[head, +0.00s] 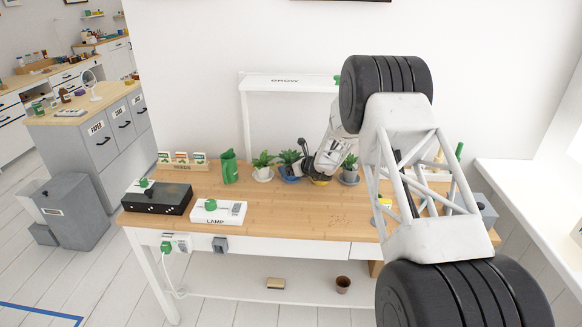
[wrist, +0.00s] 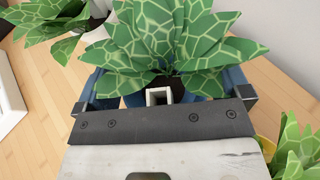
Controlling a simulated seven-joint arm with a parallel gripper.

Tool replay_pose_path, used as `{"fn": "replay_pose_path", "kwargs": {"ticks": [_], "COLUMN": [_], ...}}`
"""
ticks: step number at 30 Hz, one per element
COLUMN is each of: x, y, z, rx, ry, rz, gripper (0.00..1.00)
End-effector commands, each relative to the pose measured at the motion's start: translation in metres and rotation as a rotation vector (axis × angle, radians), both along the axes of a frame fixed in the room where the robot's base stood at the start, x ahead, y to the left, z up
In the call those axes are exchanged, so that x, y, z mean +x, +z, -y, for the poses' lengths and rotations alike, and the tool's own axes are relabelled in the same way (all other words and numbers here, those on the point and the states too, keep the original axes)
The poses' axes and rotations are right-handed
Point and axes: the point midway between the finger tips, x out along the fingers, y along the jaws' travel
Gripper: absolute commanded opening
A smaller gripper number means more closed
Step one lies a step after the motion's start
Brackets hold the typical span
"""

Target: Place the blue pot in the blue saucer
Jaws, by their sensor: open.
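The blue pot (head: 297,169) with its leafy plant is in the row at the back of the desk. The blue saucer (head: 289,180) shows under it; the pot appears in or just over the saucer, and its exact seating is hidden. My gripper (head: 304,157) is beside the plant, reaching in from the right. In the wrist view the patterned leaves and dark soil fill the middle, and a little of the blue pot (wrist: 190,98) shows below them. My gripper (wrist: 167,86) is open there, its fingers apart on either side of the pot. The leaves hide any contact.
A plant in a white pot (head: 263,172) stands close on the left. A yellow saucer (head: 320,182) and another potted plant (head: 349,172) are on the right.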

Motion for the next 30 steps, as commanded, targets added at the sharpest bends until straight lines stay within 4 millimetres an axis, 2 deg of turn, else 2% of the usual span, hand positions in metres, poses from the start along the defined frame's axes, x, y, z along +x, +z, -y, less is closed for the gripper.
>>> {"fn": "replay_pose_path", "kwargs": {"ticks": [11,30], "x": [-0.007,-0.053], "y": [0.009,0.04], "z": [0.01,0.069], "rx": [0.001,0.001], "ry": [-0.001,-0.001], "rz": [0.001,0.001], "gripper": [0.95,0.95]}}
